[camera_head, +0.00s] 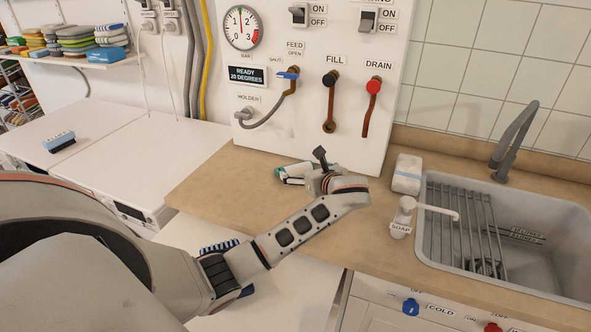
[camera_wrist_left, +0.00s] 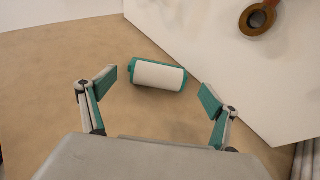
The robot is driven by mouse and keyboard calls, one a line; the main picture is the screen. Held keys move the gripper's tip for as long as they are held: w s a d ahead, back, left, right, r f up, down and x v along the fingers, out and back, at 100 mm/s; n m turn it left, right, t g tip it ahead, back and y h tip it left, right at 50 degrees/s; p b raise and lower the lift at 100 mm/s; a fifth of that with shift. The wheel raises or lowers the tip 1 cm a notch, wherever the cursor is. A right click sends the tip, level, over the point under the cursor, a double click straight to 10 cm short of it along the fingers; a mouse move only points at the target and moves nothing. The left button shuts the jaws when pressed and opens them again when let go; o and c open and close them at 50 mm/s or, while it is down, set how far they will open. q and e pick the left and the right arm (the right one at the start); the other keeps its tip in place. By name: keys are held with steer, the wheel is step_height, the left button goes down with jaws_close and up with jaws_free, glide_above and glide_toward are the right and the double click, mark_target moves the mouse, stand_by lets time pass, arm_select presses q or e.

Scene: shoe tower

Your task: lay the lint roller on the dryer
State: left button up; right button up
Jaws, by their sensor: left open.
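The lint roller, a white roll with teal ends, lies on the tan counter close to the white panel's base. It shows clearly in the left wrist view (camera_wrist_left: 158,76) and small, partly covered by the gripper, in the head view (camera_head: 291,173). My left gripper (camera_head: 314,169) is over the counter, with its fingers open and spread to either side of the roller in the wrist view (camera_wrist_left: 155,88). The fingers look apart from the roller. Two white appliances stand at left, a nearer one (camera_head: 150,150) and a farther one (camera_head: 85,118); I cannot tell which is the dryer. My right gripper is not in view.
A blue labelled block (camera_head: 60,142) lies on the farther appliance. The upright panel (camera_head: 335,145) with pipes and valves borders the counter (camera_head: 225,185). A soap dispenser (camera_head: 402,215), a white block (camera_head: 407,174) and a sink (camera_head: 530,265) are at right. The nearer appliance top looks clear.

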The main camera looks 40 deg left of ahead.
mark_target(298, 166)
arm_select(q)
steer(key=x, duration=0.6)
steer(key=shift+p, duration=0.3)
steer(key=c, duration=1.4)
steer(key=shift+o, duration=0.2)
steer(key=shift+r, duration=0.15)
